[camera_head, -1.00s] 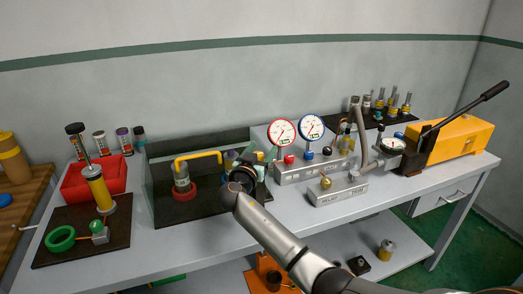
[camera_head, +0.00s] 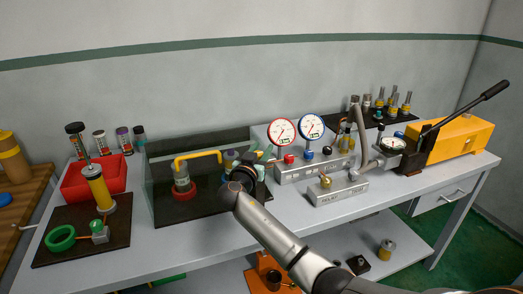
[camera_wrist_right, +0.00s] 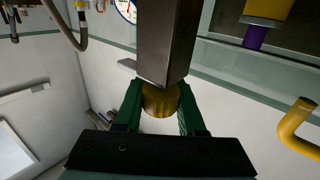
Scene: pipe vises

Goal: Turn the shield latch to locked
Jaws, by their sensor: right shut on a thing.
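My right gripper (camera_head: 254,169) is at the right front of the clear shield box (camera_head: 151,182). In the right wrist view its green fingers (camera_wrist_right: 159,105) are shut on a round brass-coloured knob (camera_wrist_right: 160,99). The knob sits at the end of a dark grey bar (camera_wrist_right: 168,40), which I take for the shield latch. In the head view my wrist and gripper hide the latch, and I cannot tell its angle to the shield. Inside the shield, a yellow bent pipe (camera_head: 196,158) rises from a fitting with a red ring (camera_head: 184,194). My left gripper is not in view.
Right of the shield stand a grey block with two gauges (camera_head: 297,131), a relief block with a brass knob (camera_head: 326,182) and a yellow hand pump (camera_head: 455,140). A red bin (camera_head: 94,180) and a dark mat (camera_head: 80,250) are at left. The bench front has free room.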

